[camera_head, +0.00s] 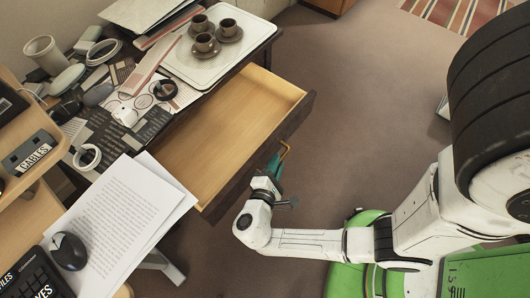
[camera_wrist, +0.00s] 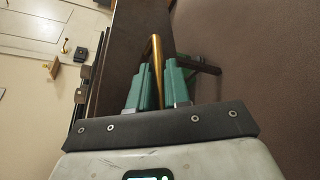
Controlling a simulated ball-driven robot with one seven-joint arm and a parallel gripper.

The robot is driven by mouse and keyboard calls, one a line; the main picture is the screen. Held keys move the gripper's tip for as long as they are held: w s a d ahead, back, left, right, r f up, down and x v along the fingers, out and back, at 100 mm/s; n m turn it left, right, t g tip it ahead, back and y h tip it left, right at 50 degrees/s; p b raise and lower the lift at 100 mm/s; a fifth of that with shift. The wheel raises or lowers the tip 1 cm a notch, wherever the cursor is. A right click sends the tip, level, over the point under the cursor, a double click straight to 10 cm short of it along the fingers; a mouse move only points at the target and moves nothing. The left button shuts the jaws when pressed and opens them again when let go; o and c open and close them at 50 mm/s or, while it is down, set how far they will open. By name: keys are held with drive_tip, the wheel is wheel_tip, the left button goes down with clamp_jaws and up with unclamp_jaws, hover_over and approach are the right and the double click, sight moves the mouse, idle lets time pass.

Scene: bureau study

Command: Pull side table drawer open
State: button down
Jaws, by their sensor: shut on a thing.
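The side table drawer (camera_head: 215,140) stands out of the dark side table (camera_head: 262,52), and its pale wooden inside shows empty in the head view. Its dark front (camera_wrist: 130,50) runs up the wrist view. A brass handle (camera_head: 285,148) is fixed to the drawer front and also shows in the wrist view (camera_wrist: 156,55). My gripper (camera_head: 275,163) is at the drawer front, with its green fingers on either side of the handle. In the wrist view my gripper (camera_wrist: 160,85) is shut on the brass handle. The handle's lower end is partly hidden by the fingers.
A white tray (camera_head: 190,69) with several dark cups on saucers stands on the side table. Papers (camera_head: 120,215), a mouse (camera_head: 69,251) and clutter cover the desk at the left. Brown floor (camera_head: 360,70) to the right of the drawer is clear.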

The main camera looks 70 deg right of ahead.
drive_tip(key=shift+s+a, duration=0.2)
drive_tip(key=shift+s, duration=0.25)
drive_tip(key=c, duration=1.4)
unclamp_jaws()
drive_tip(key=shift+c, duration=0.2)
drive_tip(key=v, duration=1)
drive_tip(key=shift+a, duration=0.35)
drive_tip(key=shift+r, duration=0.1)
